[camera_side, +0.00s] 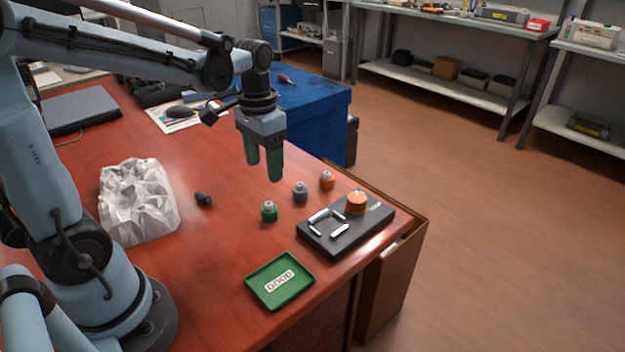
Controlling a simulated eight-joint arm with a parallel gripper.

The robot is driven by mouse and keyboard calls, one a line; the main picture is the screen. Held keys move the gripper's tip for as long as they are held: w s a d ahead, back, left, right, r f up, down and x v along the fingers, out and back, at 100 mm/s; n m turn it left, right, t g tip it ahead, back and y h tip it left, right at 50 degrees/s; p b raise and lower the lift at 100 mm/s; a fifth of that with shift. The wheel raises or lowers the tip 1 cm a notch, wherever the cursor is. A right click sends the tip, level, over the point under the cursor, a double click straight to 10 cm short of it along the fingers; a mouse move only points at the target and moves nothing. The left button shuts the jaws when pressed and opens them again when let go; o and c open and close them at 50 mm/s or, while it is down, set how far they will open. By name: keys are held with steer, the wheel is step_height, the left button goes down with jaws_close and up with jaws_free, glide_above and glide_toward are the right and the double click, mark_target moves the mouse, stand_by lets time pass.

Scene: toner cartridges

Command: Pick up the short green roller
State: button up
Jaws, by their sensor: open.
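The short green roller (269,212) stands upright on the red-brown table, a small green cylinder with a pale top. My gripper (264,171) hangs above the table with its two green fingers pointing down. The fingers are apart with nothing between them. In the picture the fingertips are above the green roller and do not touch it. How far apart they are in depth is hard to tell.
A grey roller (300,192) and an orange one (327,181) stand to the right. A dark piece (203,199) lies left. A black device (372,222) carries an orange cylinder (356,203). A green tray (256,290) sits in front; a crumpled white object (138,203) stands left.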

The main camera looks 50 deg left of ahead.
mark_target(268, 203)
steer(key=shift+f, duration=5.7)
steer(key=c, duration=1.1)
steer(key=shift+r, duration=0.2)
